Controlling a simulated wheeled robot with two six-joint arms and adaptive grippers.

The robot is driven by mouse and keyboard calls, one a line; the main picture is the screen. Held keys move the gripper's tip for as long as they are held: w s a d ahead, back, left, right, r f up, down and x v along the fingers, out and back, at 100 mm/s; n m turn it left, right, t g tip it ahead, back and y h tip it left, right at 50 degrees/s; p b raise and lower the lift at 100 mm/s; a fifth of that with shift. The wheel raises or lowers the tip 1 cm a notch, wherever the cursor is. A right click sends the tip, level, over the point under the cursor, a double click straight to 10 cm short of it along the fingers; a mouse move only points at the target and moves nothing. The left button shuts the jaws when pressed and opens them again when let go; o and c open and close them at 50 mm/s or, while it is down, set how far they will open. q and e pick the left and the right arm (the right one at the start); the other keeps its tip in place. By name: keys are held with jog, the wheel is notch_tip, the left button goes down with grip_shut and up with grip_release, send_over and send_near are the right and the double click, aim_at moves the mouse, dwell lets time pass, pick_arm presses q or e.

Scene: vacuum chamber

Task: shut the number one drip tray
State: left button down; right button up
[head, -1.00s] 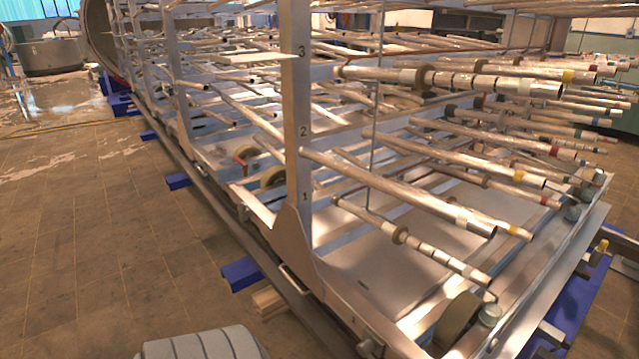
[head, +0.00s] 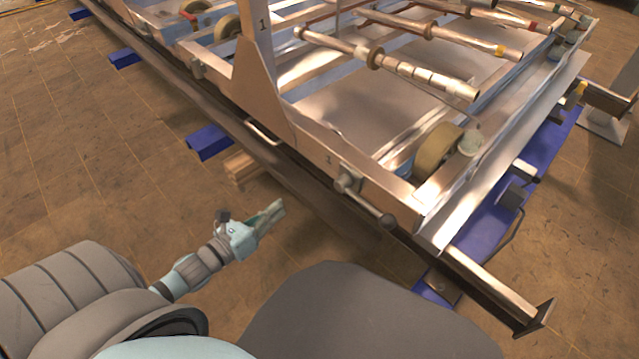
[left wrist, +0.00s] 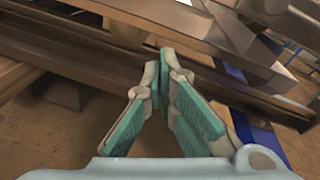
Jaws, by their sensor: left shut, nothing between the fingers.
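The number one drip tray appears to be the low metal tray (head: 375,110) at the bottom of the rack, though its edges are hard to tell from the frame. A small figure 1 is on the low side rail (head: 312,150). A lever with a dark round knob (head: 365,203) sticks out below it, and a thin bar handle (head: 262,133) is left of it. My left gripper (head: 275,211) is shut and empty over the floor, apart from the rack, left of and below the lever. In the left wrist view its green-padded fingertips (left wrist: 165,72) meet, with the rack's rails beyond.
An upright post (head: 262,75) marked 1 rises from the side rail. Metal tubes (head: 420,75) and a roller wheel (head: 438,148) sit above the tray. Blue supports (head: 210,141) and wooden blocks (head: 243,167) lie along the rack.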

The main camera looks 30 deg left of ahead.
pick_arm(q)
jog(key=w+d+r+m+h, duration=0.1)
jog(key=w+d+r+m, duration=0.1)
jog(key=w, duration=0.4)
jog(key=w+d+r+m+t+h+b, duration=0.1)
jog(key=w+d+m, duration=0.1)
jog(key=w, duration=0.5)
jog(key=shift+w+d+r+m, duration=0.25)
jog(key=shift+d+r+m, duration=0.15)
jog(key=shift+d, duration=0.3)
pick_arm(e)
jog(key=shift+w+a+r, duration=0.2)
jog(key=shift+w+r, duration=0.25)
jog(key=shift+w, duration=0.35)
